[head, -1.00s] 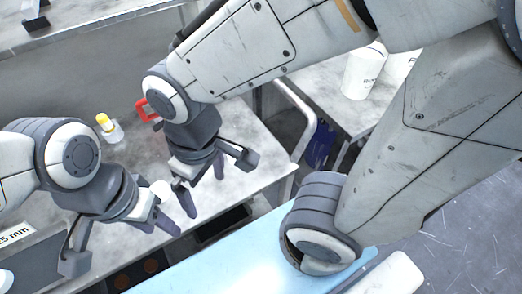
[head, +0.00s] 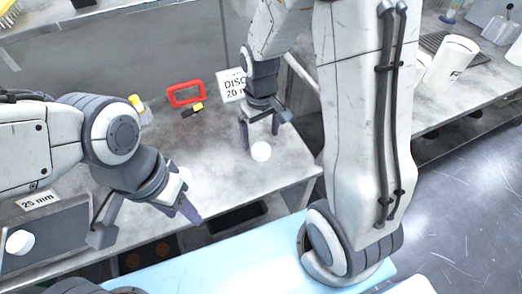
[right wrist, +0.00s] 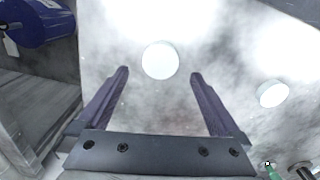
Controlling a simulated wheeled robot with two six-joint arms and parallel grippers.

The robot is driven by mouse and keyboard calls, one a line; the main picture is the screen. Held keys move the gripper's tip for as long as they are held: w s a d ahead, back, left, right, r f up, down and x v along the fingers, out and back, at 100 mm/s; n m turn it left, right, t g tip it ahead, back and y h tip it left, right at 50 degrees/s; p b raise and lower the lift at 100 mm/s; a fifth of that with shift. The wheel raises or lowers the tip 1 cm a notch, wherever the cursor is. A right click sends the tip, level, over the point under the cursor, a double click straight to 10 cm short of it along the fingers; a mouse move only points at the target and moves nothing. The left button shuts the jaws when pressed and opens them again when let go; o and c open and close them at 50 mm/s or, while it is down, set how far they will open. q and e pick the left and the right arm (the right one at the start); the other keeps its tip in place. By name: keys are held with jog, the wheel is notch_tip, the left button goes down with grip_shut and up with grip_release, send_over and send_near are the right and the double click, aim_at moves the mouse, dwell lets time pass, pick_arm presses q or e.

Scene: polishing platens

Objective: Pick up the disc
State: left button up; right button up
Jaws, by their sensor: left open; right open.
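A white round disc (head: 261,151) lies on the grey metal table, just in front of my right gripper (head: 260,136). In the right wrist view the disc (right wrist: 160,60) shows beyond the fingertips, roughly centred between the two open fingers (right wrist: 158,82), and nothing is held. A second white disc (right wrist: 272,93) lies to the right in that view. In the head view a white round shape (head: 184,173) is partly hidden behind my left gripper (head: 146,222), which is open over the table's front left. Another white disc (head: 20,242) sits in the grey tray at far left.
A "DISC 20 mm" sign (head: 232,85) stands behind my right gripper. A red frame-shaped object (head: 186,94) and a yellow-capped bottle (head: 141,109) are at the back. A "25 mm" label (head: 38,200) lies by the tray (head: 60,236). White tubs (head: 452,64) stand on the right bench.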

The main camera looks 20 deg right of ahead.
aim_at(260, 148)
notch_tip(260, 148, down, 5)
jog(key=shift+r, duration=0.2)
jog(key=shift+c, duration=0.3)
jog(key=c, duration=1.5)
jog(key=shift+r, duration=0.1)
